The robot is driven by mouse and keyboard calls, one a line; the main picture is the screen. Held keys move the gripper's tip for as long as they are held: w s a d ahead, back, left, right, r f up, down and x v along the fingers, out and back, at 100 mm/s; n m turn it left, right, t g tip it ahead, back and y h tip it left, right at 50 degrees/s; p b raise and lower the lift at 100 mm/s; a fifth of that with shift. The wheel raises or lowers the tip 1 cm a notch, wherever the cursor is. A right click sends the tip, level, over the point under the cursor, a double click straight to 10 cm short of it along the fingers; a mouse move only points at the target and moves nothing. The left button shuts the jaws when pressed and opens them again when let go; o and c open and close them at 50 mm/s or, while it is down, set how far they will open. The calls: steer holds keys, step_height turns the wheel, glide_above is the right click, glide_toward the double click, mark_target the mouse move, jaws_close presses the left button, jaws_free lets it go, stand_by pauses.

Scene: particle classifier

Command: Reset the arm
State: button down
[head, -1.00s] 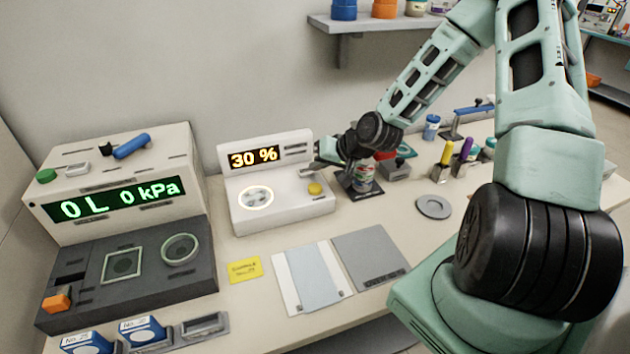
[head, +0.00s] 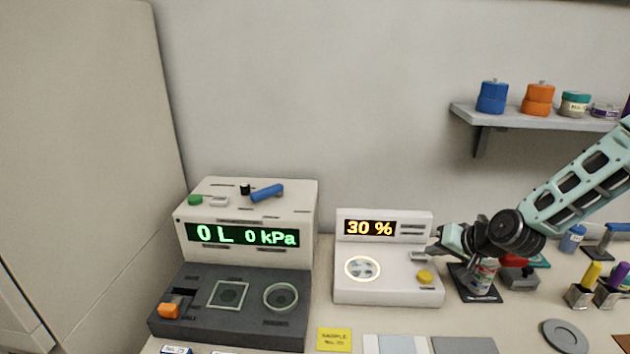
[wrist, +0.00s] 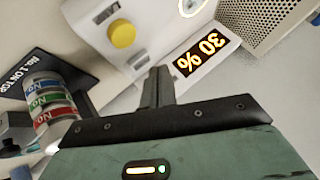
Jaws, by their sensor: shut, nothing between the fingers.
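My gripper (head: 422,256) is at the right side of the white device with the 30 % display (head: 383,258), above its yellow button (head: 425,277). In the wrist view my gripper's fingers (wrist: 158,88) are together with nothing between them. The yellow button also shows in the wrist view (wrist: 121,33), apart from the fingers. My arm reaches in from the right in the head view. Much of my arm is outside the head view.
A stack of labelled sieves or cans (wrist: 47,105) stands on a dark pad close to my gripper. The large device (head: 245,235) reading 0 L 0 kPa is at the left. A wall shelf (head: 530,118) holds several jars. Tool holders (head: 580,295) and a grey disc (head: 565,335) are at the right.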

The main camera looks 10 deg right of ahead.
steer(key=s+a+r+n+g, duration=0.35)
steer(key=s+a, duration=0.25)
steer(key=a, duration=0.4)
steer(key=s+a+r+n+g, duration=0.3)
steer(key=s+a+n, duration=0.15)
steer(key=a, duration=0.45)
steer(key=s+a+r+n+g+h, duration=0.1)
steer(key=s+a+r+n, duration=0.1)
steer(key=s, duration=0.7)
steer(key=s+a+r+n+g+h, duration=0.1)
steer(key=s+a+r, duration=0.4)
steer(key=s, duration=0.5)
steer(key=shift+a+r+n+h, duration=0.3)
steer(key=shift+r+n, duration=0.3)
steer(key=shift+n, duration=0.3)
